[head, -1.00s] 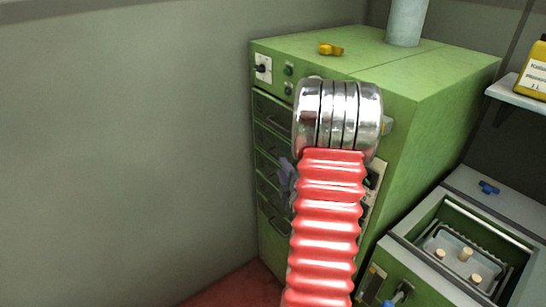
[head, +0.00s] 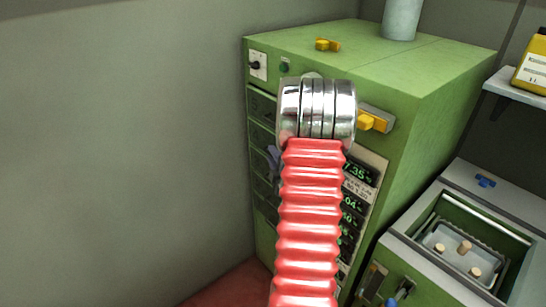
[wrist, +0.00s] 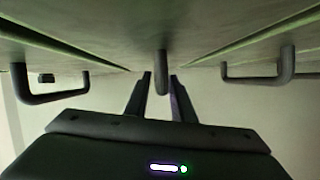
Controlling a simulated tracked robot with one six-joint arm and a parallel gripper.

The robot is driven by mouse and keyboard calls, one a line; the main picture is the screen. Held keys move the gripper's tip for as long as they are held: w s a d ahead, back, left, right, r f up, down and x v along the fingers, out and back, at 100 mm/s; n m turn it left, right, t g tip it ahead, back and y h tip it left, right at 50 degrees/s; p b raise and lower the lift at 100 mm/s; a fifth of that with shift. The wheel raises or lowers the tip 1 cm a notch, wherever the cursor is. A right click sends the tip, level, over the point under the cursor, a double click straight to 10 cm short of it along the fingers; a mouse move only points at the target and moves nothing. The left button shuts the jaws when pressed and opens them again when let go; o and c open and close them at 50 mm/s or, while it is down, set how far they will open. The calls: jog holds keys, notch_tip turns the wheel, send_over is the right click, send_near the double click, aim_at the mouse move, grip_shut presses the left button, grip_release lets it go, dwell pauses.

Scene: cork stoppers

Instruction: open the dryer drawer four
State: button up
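The green dryer cabinet (head: 425,105) stands ahead in the head view, with a column of dark drawers (head: 262,107) on the left of its front. My red ribbed arm hides much of the lower drawers, so I cannot tell which one is drawer four there. My gripper (head: 274,157) shows as a small grey shape beside the arm at the drawer fronts. In the wrist view my gripper (wrist: 161,76) is open, its two fingers on either side of a dark drawer handle (wrist: 162,68), with narrow gaps. Neighbouring handles show at left (wrist: 55,97) and right (wrist: 262,80).
A display panel (head: 357,190) sits right of the drawers, behind my arm. A yellow lever (head: 372,121) juts from the dryer's upper front. At right is an open green bath (head: 463,245) holding corks. A yellow container (head: 532,68) stands on a shelf. Bare wall fills the left.

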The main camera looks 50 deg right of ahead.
grip_shut()
jog(key=shift+s+f, duration=0.1)
dwell(0.4)
